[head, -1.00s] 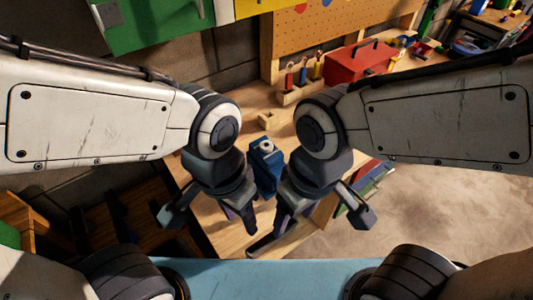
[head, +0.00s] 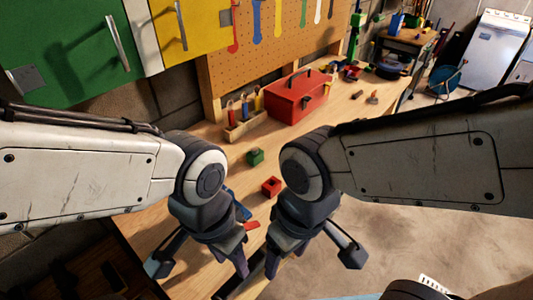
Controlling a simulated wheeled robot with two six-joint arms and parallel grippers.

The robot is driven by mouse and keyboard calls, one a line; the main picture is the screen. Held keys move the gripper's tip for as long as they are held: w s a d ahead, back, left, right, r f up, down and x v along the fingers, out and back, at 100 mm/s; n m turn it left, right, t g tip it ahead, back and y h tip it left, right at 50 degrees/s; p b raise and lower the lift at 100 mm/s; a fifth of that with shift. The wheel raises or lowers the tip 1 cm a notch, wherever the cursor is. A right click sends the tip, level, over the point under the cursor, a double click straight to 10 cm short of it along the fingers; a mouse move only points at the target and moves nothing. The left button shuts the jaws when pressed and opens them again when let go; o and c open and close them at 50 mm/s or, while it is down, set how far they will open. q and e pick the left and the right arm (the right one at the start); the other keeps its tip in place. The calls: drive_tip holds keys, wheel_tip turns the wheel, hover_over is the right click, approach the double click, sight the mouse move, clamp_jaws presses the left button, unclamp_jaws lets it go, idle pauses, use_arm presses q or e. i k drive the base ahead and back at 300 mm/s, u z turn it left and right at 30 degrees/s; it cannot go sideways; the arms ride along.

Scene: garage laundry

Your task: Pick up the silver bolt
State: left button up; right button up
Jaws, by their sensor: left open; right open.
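I cannot make out a silver bolt for certain in the head view. Two small items, one greyish (head: 357,94) and one orange-brown (head: 372,97), lie on the wooden workbench (head: 330,118) right of the red toolbox; they are too small to identify. My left gripper (head: 201,263) is open over the near part of the bench, fingers spread, with nothing visible between them. My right gripper (head: 311,259) is open at the bench's near right edge, also seemingly empty. Both are well nearer than the small items. My arms hide part of the bench.
A red toolbox (head: 297,98) stands against the pegboard (head: 270,60), beside a wooden rack (head: 246,126) of screwdrivers. A green block (head: 255,157) and a red block (head: 271,187) sit between my arms.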

sight(255, 150)
drive_tip(key=k, duration=1.15)
drive_tip(key=z, duration=1)
drive_tip(key=i, duration=0.75)
drive_tip(key=z, duration=0.55)
drive_tip(key=i, duration=0.7)
drive_tip(key=u, duration=0.7)
drive_tip(key=i, duration=0.6)
drive_tip(key=u, duration=0.9)
drive_tip(key=i, duration=0.3)
drive_tip(key=u, duration=0.35)
